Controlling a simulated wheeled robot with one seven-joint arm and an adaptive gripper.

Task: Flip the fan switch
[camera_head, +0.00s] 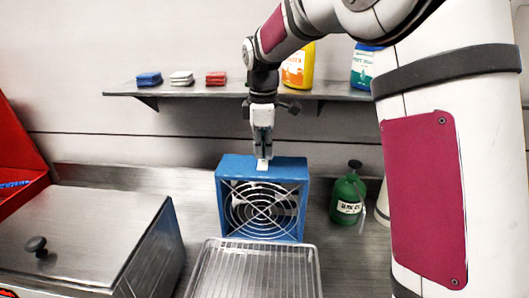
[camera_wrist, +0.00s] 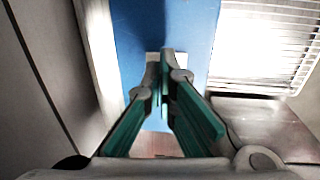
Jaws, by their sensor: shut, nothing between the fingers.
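A blue box fan (camera_head: 229,170) with a round wire guard stands on the metal counter; its blue top also shows in the wrist view (camera_wrist: 195,35). My gripper (camera_head: 263,163) points down at the middle of the fan's top, with its fingers shut and empty. In the wrist view the fingertips (camera_wrist: 165,60) meet over a small pale patch (camera_wrist: 151,58) on the blue top, probably the switch plate. The fingers hide most of it, so the switch position cannot be told. I cannot tell whether the tips touch it.
A wire rack (camera_head: 255,270) lies in front of the fan. A green bottle (camera_head: 348,198) stands to its right, a lidded metal box (camera_head: 80,230) to its left. A wall shelf (camera_head: 215,92) behind holds sponges and bottles. A red container (camera_head: 15,160) is far left.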

